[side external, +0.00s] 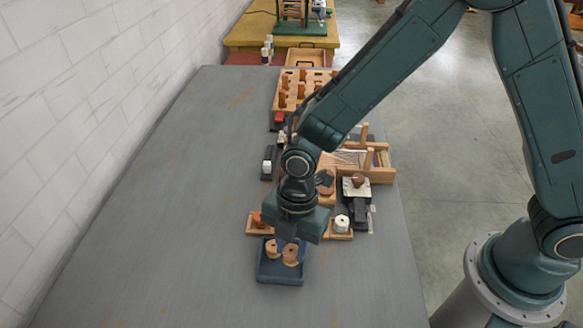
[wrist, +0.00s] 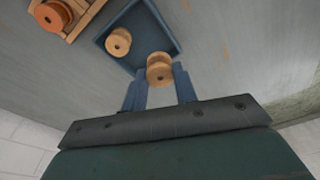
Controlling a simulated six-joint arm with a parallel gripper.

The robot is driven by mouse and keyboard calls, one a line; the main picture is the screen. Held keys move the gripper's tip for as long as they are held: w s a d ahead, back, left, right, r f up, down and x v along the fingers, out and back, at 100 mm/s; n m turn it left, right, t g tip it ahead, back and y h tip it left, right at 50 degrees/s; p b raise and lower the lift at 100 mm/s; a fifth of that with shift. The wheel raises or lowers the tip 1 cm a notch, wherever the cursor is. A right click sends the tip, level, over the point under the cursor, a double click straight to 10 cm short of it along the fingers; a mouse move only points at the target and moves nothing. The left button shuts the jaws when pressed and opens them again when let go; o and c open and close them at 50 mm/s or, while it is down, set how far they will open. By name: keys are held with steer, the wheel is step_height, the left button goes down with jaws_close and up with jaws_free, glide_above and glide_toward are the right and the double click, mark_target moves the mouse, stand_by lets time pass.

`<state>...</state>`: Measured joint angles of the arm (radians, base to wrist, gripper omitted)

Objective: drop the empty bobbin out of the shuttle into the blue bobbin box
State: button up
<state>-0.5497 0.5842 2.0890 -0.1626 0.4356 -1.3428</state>
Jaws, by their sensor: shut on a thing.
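My gripper (side external: 290,246) points down at the blue bobbin box (side external: 279,280). In the wrist view its two blue fingers (wrist: 159,78) are shut on a pale wooden empty bobbin (wrist: 159,69), which also shows in the side view (side external: 291,257). The held bobbin is over the near part of the blue box, seen in the wrist view (wrist: 142,27); I cannot tell whether it touches the floor of the box. A second bare bobbin (wrist: 118,42) sits inside the box, left of the held one; it also shows in the side view (side external: 271,250).
A wooden tray (side external: 255,231) with an orange-wound bobbin (side external: 258,219) stands just behind the box. A white bobbin (side external: 342,222) stands to the right. A loom (side external: 375,160) and a wooden rack (side external: 297,90) are farther back. The grey table is clear left and in front.

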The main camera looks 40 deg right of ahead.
steer(key=shift+f, duration=1.15)
